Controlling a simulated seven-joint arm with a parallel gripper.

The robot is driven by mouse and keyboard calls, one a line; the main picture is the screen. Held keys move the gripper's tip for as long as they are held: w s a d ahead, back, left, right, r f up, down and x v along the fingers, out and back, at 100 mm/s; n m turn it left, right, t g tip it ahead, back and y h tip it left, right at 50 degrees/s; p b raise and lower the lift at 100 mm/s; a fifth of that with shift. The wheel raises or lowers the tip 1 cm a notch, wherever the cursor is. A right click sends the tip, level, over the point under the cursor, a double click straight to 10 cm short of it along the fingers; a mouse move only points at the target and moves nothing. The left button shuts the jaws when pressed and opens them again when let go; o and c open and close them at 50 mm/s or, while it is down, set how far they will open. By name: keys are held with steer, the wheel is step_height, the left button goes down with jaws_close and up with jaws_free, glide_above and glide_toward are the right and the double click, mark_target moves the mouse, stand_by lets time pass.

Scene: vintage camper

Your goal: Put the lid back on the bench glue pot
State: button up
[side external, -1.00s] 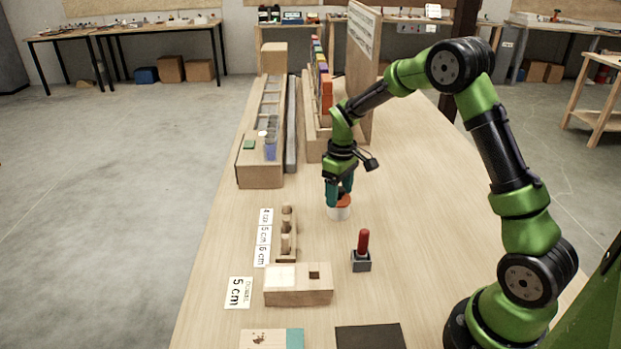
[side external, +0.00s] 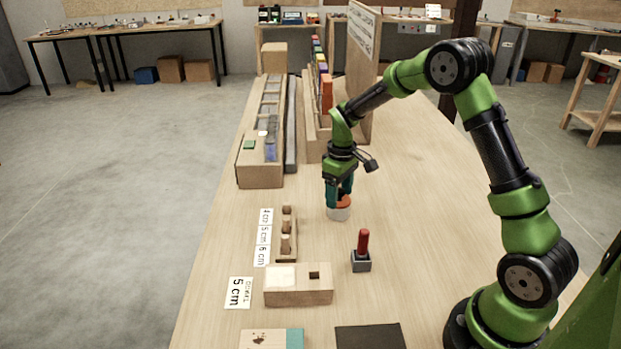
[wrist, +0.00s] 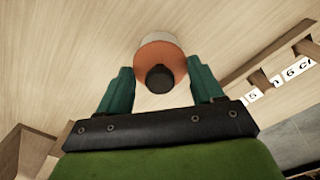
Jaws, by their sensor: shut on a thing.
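The glue pot (side external: 339,214) is a small white round pot standing on the wooden bench. An orange lid (side external: 344,201) with a black knob (wrist: 160,78) is at the pot's mouth. In the wrist view the orange lid (wrist: 153,55) covers most of the pot, whose pale side (wrist: 164,38) shows beyond it. My gripper (side external: 339,198) points down over the pot, its teal fingers on either side of the lid. It is shut on the lid. I cannot tell whether the lid is fully seated, as the fingers hide part of the join.
A red-handled tool in a grey block (side external: 362,253) stands in front of the pot. A wooden peg rack (side external: 287,236) with size labels is at front left, with a wooden block (side external: 298,285) nearer. Racks and an upright board stand behind. Bench right of the pot is clear.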

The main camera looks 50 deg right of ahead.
steer(key=o, duration=1.2)
steer(key=shift+c, duration=0.2)
steer(key=shift+o, duration=0.2)
steer(key=shift+r, duration=3.5)
jaws_close()
steer(key=shift+f, duration=0.4)
